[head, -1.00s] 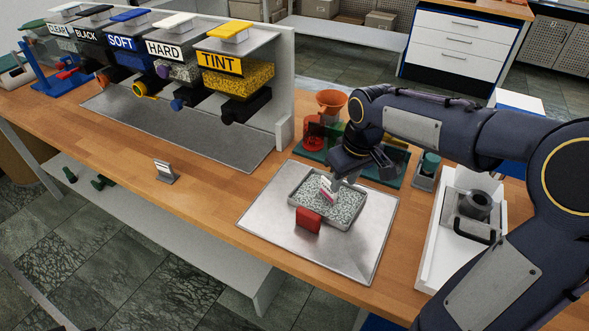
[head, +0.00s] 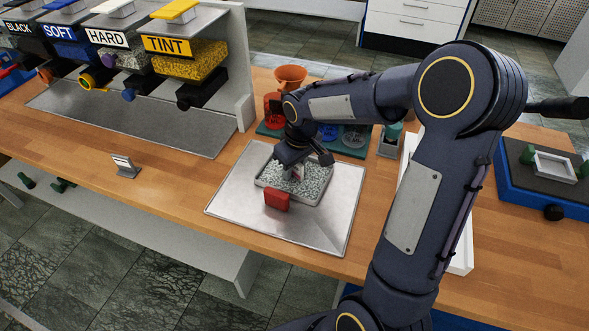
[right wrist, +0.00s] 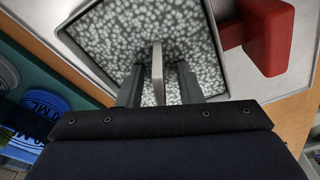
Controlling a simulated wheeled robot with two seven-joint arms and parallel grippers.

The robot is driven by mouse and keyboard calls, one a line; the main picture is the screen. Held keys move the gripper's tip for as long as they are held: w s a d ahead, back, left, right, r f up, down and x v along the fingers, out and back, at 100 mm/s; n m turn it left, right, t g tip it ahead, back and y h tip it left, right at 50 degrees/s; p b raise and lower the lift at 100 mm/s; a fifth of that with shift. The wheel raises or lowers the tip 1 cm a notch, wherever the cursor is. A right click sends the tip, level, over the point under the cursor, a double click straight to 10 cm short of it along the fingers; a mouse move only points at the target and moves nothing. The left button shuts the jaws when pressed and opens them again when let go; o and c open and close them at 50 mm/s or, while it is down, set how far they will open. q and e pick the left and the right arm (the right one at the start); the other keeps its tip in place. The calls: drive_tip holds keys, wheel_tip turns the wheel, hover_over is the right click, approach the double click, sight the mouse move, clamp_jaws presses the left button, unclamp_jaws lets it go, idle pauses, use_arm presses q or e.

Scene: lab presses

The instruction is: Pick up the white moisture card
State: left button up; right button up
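The white moisture card (head: 293,174) stands on edge in a shallow tray (head: 318,203) of grey speckled granules. It is partly hidden by my gripper in the head view. In the right wrist view the card (right wrist: 157,72) shows as a thin pale upright edge between my fingers. My right gripper (right wrist: 159,80) is open, with one finger on each side of the card and a visible gap on both sides. In the head view the right gripper (head: 300,165) is over the tray, pointing down. My left gripper is not in view.
A red block-like handle (head: 277,200) is at the tray's front, on a metal plate (head: 240,195). Behind are a green mat with discs (head: 355,138) and an orange funnel (head: 290,75). Labelled dispensers (head: 180,58) stand left. A small card stand (head: 125,166) sits on clear wood.

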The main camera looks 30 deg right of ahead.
clamp_jaws()
drive_tip(key=shift+r, duration=0.15)
